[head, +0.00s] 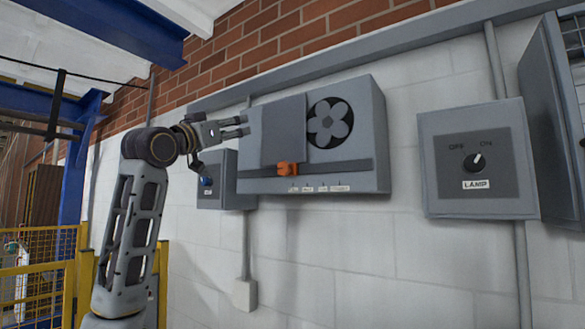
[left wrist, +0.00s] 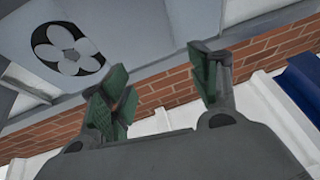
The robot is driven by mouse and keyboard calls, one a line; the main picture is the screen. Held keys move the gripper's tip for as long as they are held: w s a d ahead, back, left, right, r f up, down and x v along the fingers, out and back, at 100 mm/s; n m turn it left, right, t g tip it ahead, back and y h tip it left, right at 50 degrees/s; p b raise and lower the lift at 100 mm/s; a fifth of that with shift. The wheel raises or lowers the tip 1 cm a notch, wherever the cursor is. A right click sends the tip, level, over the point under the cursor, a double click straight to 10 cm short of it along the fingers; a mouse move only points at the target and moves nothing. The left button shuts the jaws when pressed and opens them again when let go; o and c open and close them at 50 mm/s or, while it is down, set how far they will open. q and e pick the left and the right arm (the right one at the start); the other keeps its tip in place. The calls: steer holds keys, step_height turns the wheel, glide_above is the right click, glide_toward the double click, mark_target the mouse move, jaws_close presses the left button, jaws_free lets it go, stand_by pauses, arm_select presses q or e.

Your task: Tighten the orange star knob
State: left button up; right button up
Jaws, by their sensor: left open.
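A small orange knob (head: 287,168) sits on the dark horizontal rail (head: 335,168) across the lower front of a grey wall box (head: 372,120). Its star shape is too small to make out. A flat grey panel (head: 284,128) stands above it, left of a round opening with a flower-shaped fan (head: 330,123). My left gripper (head: 243,126) is open and empty, above and left of the knob, near the box's left side and apart from the knob. In the left wrist view its spread fingers (left wrist: 160,75) show nothing between them; the fan shows beyond, the knob does not. My right gripper is out of view.
A smaller grey box with a blue button (head: 206,181) is below my left gripper. A lamp switch box (head: 478,160) is on the wall at right, beside an open grey cabinet door (head: 553,120). Yellow railing (head: 40,265) stands at left. The wall below the boxes is mostly clear.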

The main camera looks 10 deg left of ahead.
mark_target(282, 167)
arm_select(q)
steer(key=s+d+f+g, duration=0.2)
steer(key=d+f+g, duration=0.3)
steer(key=f, duration=0.4)
steer(key=shift+d+m+h, duration=0.35)
steer(key=shift+m+h, duration=0.05)
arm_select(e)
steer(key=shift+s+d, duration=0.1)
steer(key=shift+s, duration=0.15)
arm_select(q)
steer(key=shift+w, duration=0.1)
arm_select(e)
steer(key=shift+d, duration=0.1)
arm_select(q)
steer(key=p+x, duration=0.4)
steer(key=x, duration=0.8)
steer(key=shift+p+x, duration=0.4)
steer(key=shift+x, duration=0.45)
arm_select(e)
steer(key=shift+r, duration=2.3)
arm_select(q)
steer(key=shift+f, duration=0.15)
